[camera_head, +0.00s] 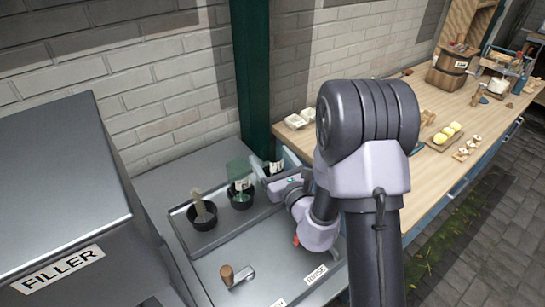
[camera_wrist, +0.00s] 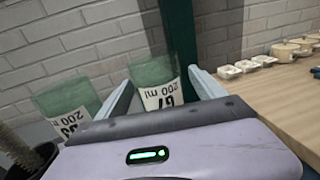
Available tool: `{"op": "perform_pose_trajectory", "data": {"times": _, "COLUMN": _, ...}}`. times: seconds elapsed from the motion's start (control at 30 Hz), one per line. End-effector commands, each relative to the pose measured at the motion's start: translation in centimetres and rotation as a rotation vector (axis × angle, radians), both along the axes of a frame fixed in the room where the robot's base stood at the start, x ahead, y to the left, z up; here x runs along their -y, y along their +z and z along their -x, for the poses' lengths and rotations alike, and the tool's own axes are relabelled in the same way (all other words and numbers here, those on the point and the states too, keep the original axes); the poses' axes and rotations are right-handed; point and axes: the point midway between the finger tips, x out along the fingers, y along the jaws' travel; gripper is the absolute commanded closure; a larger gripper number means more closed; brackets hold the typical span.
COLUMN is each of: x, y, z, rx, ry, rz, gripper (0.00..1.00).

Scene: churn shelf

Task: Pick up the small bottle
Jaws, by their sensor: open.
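My gripper (camera_wrist: 161,78) is open, its two pale fingers pointing away from the wrist camera. A green translucent bottle (camera_wrist: 154,70) with a white "200 ml" label shows between the fingers. I cannot tell whether the fingers touch it. A second green bottle (camera_wrist: 72,100), also labelled "200 ml", stands to the left, outside the fingers. In the head view, this left bottle (camera_head: 238,170) appears in a black cup (camera_head: 241,200), and the label of the other bottle (camera_head: 273,168) shows by my gripper. Their lower parts are partly hidden.
A black cup with a brush (camera_head: 203,213) stands left on the grey tray (camera_head: 215,265). A wood-handled tool (camera_head: 237,276) lies in front. The grey FILLER box (camera_head: 60,180) is at left, a green post (camera_head: 251,70) behind, and a wooden bench (camera_head: 425,105) at right.

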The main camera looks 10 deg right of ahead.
Motion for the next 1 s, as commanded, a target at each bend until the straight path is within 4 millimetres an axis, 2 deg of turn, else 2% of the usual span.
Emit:
{"op": "perform_pose_trajectory", "data": {"times": 0.1, "x": 0.0, "y": 0.0, "z": 0.0, "rx": 0.0, "ry": 0.0, "rz": 0.0, "gripper": 0.21}}
{"op": "perform_pose_trajectory", "data": {"times": 0.4, "x": 0.0, "y": 0.0, "z": 0.0, "rx": 0.0, "ry": 0.0, "rz": 0.0, "gripper": 0.8}}
{"op": "perform_pose_trajectory", "data": {"times": 0.5, "x": 0.0, "y": 0.0, "z": 0.0, "rx": 0.001, "ry": 0.0, "rz": 0.0, "gripper": 0.95}}
{"op": "perform_pose_trajectory", "data": {"times": 0.67, "x": 0.0, "y": 0.1, "z": 0.0, "rx": 0.001, "ry": 0.0, "rz": 0.0, "gripper": 0.95}}
{"op": "perform_pose_trajectory", "data": {"times": 0.73, "x": 0.0, "y": 0.8, "z": 0.0, "rx": 0.002, "ry": 0.001, "rz": 0.001, "gripper": 0.95}}
{"op": "perform_pose_trajectory", "data": {"times": 1.0, "x": 0.0, "y": 8.1, "z": 0.0, "rx": 0.005, "ry": 0.001, "rz": 0.0, "gripper": 0.95}}
